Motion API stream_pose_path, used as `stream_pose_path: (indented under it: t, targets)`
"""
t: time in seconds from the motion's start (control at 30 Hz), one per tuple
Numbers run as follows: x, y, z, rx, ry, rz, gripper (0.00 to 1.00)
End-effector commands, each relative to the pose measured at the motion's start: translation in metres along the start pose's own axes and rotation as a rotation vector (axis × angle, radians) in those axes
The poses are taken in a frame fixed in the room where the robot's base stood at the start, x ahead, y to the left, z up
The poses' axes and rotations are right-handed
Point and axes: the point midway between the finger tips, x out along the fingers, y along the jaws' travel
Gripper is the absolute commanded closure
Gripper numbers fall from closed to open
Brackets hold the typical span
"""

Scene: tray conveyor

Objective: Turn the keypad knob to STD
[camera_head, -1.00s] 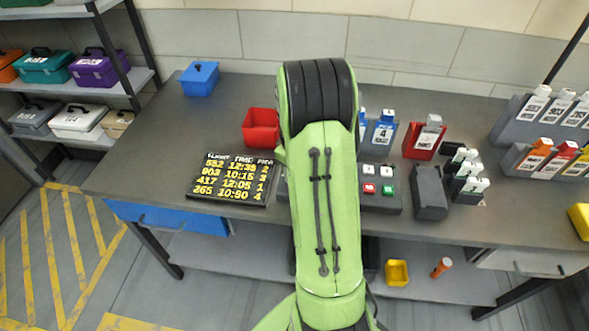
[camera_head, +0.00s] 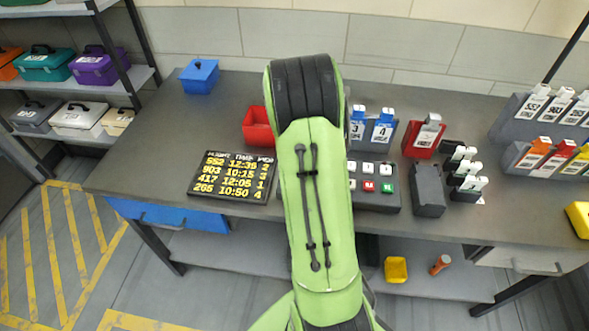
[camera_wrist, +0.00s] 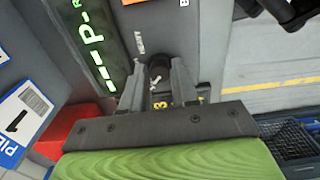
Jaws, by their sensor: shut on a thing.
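My gripper (camera_wrist: 157,84) is shut on the dark keypad knob (camera_wrist: 157,62) in the wrist view. The fingers stand on both sides of the knob and cover much of it. Small white lettering lies on the grey panel just beyond the knob, too small to read surely; the knob's pointing direction cannot be told. The keypad (camera_head: 388,198) sits on the bench in the head view, with white, red and green buttons. My green arm hides its left part, the knob and my gripper there. A green-lettered display (camera_wrist: 95,50) is left of the knob in the wrist view.
A black flight board (camera_head: 232,178) lies left of my arm. A red bin (camera_head: 257,127) stands behind it, and a blue box (camera_head: 199,78) at the back left. Tagged holders (camera_head: 430,200) stand right of the keypad.

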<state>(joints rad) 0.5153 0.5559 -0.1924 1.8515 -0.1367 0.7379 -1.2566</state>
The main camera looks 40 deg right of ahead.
Motion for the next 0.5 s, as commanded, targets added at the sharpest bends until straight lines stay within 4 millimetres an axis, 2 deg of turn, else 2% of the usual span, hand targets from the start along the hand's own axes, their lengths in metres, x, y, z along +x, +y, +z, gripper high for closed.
stream_pose_path:
  t: [0.33,0.37,0.5]
  targets:
    - [-0.0003,0.0004,-0.0003,-0.004,0.001,0.002,1.0]
    - [-0.0003,0.0004,-0.0002,-0.004,0.001,0.002,0.7]
    - [-0.0002,0.0003,-0.0002,-0.003,0.001,0.001,0.48]
